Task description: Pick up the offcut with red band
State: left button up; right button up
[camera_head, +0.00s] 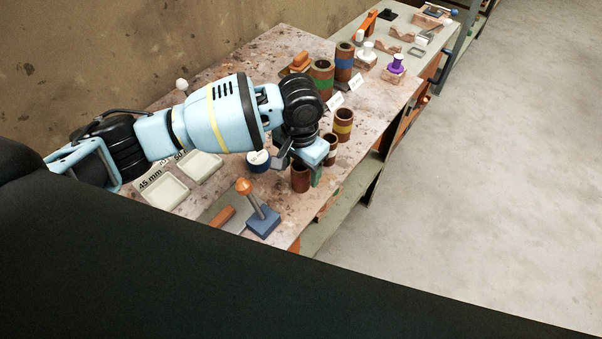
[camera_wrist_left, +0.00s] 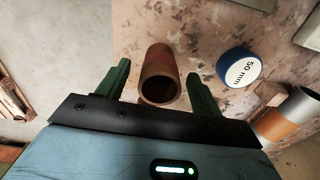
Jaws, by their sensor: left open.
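The offcut with the red band is a short, hollow brown pipe piece (camera_head: 300,179) standing upright near the table's front edge in the head view. In the left wrist view the offcut (camera_wrist_left: 159,72) lies between the two green fingers, with a faint reddish band and its dark open end toward the camera. My left gripper (camera_head: 299,169) is open above and around it. In the left wrist view, gaps show between the offcut and both fingers of the gripper (camera_wrist_left: 158,73). My right gripper is not in view.
A yellow-banded pipe (camera_head: 343,124) and a smaller pipe (camera_head: 330,150) stand just beyond. Green-banded (camera_head: 321,76) and blue-banded (camera_head: 344,60) pipes stand farther back. A blue "50 mm" disc (camera_wrist_left: 241,68) and an orange-knobbed post on a blue base (camera_head: 263,222) are close by.

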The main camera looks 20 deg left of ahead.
aim_at(300, 176)
pick_arm(q)
notch_tip(300, 176, down, 3)
jog(key=shift+f, duration=0.15)
jog(key=c, duration=1.3)
jog(key=shift+o, duration=0.2)
jog(key=shift+r, duration=0.7)
notch_tip(300, 176, up, 2)
jog(key=shift+w+r, duration=0.1)
jog(key=shift+r, duration=0.05)
jog(key=s+d+r, duration=0.1)
jog(key=s+d, duration=0.7)
jog(key=d, duration=0.5)
jog(key=shift+s+d+r, duration=0.2)
jog(key=shift+s+d, duration=0.1)
